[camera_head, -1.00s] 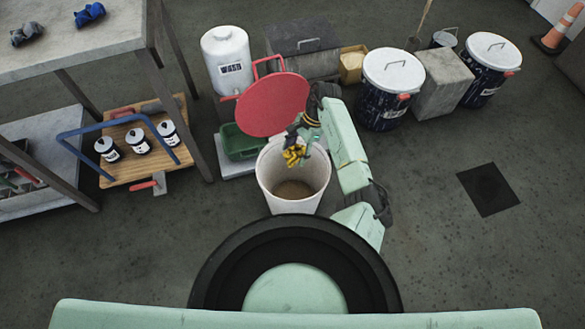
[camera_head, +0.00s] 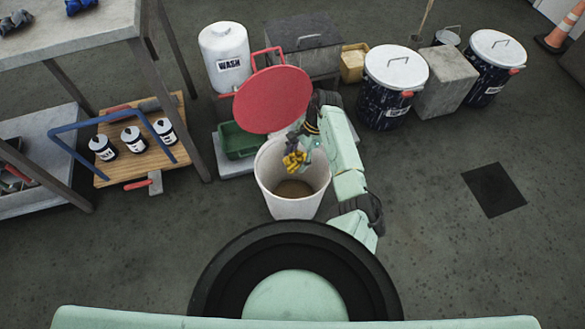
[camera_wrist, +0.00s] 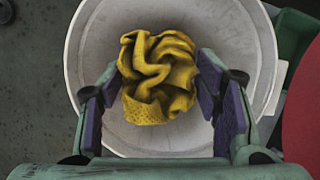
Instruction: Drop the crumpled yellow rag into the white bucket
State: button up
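The crumpled yellow rag (camera_wrist: 158,75) is between the two purple-padded fingers of my gripper (camera_wrist: 166,100) in the wrist view. The fingers press against or sit close to its sides. In the head view the rag (camera_head: 294,160) hangs at my gripper (camera_head: 301,148), over the mouth of the white bucket (camera_head: 292,208). The bucket's pale inside and rim (camera_wrist: 257,50) show around and below the rag in the wrist view. The bucket stands upright on the floor, and its visible inside looks empty. The red round lid (camera_head: 272,100) is tilted up behind the bucket.
A green crate (camera_head: 237,141) stands left of the bucket. A white wash container (camera_head: 226,58) and a grey box (camera_head: 304,42) stand behind. Lidded dark drums (camera_head: 392,90) stand to the right. A workbench (camera_head: 75,45) is at the left.

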jog(key=o, duration=0.5)
jog(key=v, duration=1.2)
jog(key=shift+d, duration=0.1)
